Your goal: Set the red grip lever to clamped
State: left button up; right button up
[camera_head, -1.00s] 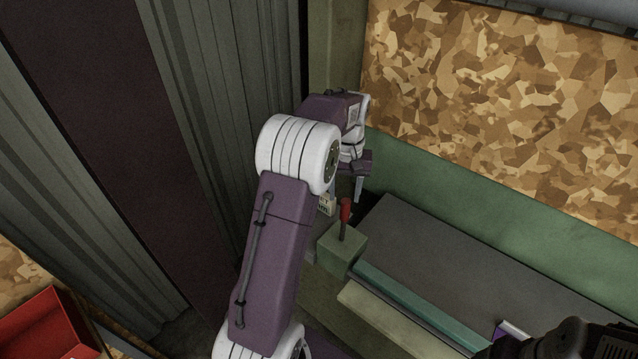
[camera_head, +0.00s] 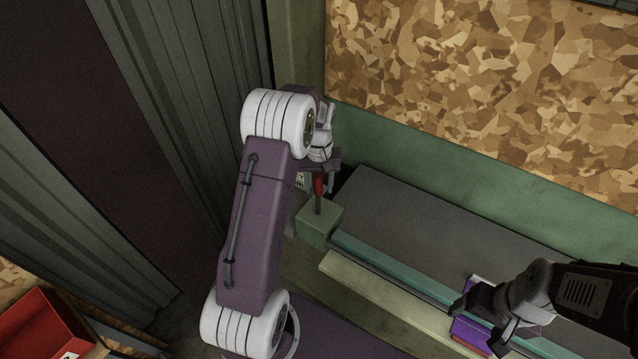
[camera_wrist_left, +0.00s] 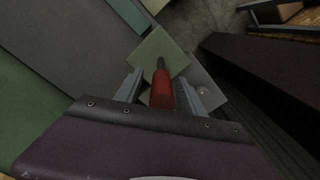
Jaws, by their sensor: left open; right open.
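The red grip lever (camera_head: 319,186) stands on a pale green block (camera_head: 320,224) at the left end of the bench. It has a red handle on a thin dark stem. My left gripper (camera_head: 326,180) is open at the handle, partly hidden by my own wrist. In the left wrist view the red handle (camera_wrist_left: 162,92) lies between the two open fingers (camera_wrist_left: 166,90), and I cannot tell whether either touches it. My right gripper (camera_head: 478,325) is open over the bench's front edge, by a purple, red and white object (camera_head: 470,331).
The grey bench top (camera_head: 420,215) is clear behind the teal front strip (camera_head: 390,267). A green wall band and a patterned board (camera_head: 480,90) stand behind it. Corrugated panels (camera_head: 180,100) rise close to my left arm. A red bin (camera_head: 40,330) is at the lower left.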

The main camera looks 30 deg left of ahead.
pick_arm(q)
jog(key=shift+a, duration=0.1)
grip_shut()
dwell(1.2)
